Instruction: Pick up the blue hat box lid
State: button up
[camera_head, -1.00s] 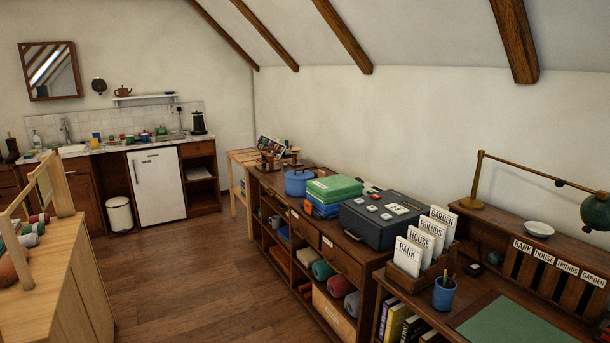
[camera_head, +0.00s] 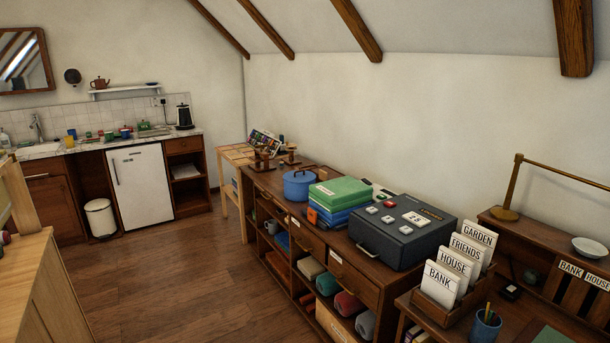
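The blue hat box (camera_head: 298,186) is round and stands on top of the long brown cabinet, near its far end. Its blue lid (camera_head: 300,177) appears to be on top of it; at this distance I cannot make out the seam clearly. Just to its right lie the green and blue flat boxes (camera_head: 341,191). My gripper is not in view.
The brown cabinet (camera_head: 330,240) runs along the right wall, with a dark grey case (camera_head: 403,231) on it. A desk with labelled cards (camera_head: 457,267) stands nearer. A light wood cabinet (camera_head: 45,290) is at left. The wooden floor (camera_head: 180,275) between is clear.

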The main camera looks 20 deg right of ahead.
aim_at(295, 177)
jog(key=u, duration=0.05)
jog(key=i, duration=2.5)
jog(key=u, duration=4.05)
jog(key=i, duration=0.1)
jog(key=z, duration=2.7)
jog(key=i, duration=0.3)
jog(key=u, duration=0.05)
